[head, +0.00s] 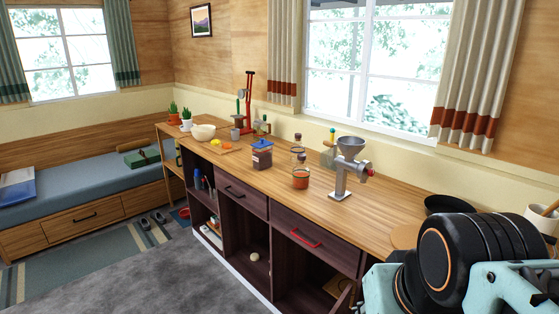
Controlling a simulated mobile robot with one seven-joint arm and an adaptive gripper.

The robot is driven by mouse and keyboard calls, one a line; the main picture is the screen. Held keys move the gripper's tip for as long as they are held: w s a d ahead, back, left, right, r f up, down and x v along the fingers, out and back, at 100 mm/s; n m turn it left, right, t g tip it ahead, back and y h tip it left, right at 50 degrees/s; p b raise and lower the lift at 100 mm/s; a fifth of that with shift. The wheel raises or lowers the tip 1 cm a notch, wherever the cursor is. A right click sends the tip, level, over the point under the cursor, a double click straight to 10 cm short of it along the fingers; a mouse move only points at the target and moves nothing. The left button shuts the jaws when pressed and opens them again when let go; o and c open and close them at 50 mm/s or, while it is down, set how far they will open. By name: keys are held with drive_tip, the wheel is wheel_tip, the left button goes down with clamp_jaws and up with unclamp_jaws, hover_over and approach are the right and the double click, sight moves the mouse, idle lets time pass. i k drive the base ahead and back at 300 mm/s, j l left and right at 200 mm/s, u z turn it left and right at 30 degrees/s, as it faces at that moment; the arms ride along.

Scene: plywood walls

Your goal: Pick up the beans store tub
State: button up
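A clear tub with a blue lid and dark reddish-brown contents (262,157) stands upright on the wooden counter (225,160), near the middle of the head view. It looks like the beans store tub, but its contents are too small to make out. Nothing covers its front. Part of my own arm, black and teal, fills the lower right corner. My gripper's fingers do not show, so I cannot see where they are relative to the tub.
Glass jars, one with red contents (300,178), stand right of the tub. A grey grinder (347,168) is further right. An orange board with food (223,146), a white bowl (203,132) and a red-handled press (247,103) are left and behind. Grey floor is clear before the cabinets.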

sight(262, 158)
drive_tip(key=j+z, duration=0.1)
drive_tip(key=j, duration=1.55)
drive_tip(key=j+z, duration=0.1)
drive_tip(key=j, duration=0.7)
drive_tip(key=i+j, duration=0.2)
drive_tip(key=j, duration=0.15)
drive_tip(key=i+j+z, duration=0.1)
drive_tip(key=j, duration=0.3)
drive_tip(key=i+j+z, duration=0.15)
drive_tip(key=i+j, duration=0.5)
drive_tip(key=i+z, duration=0.25)
drive_tip(key=i, duration=0.95)
drive_tip(key=j, duration=0.1)
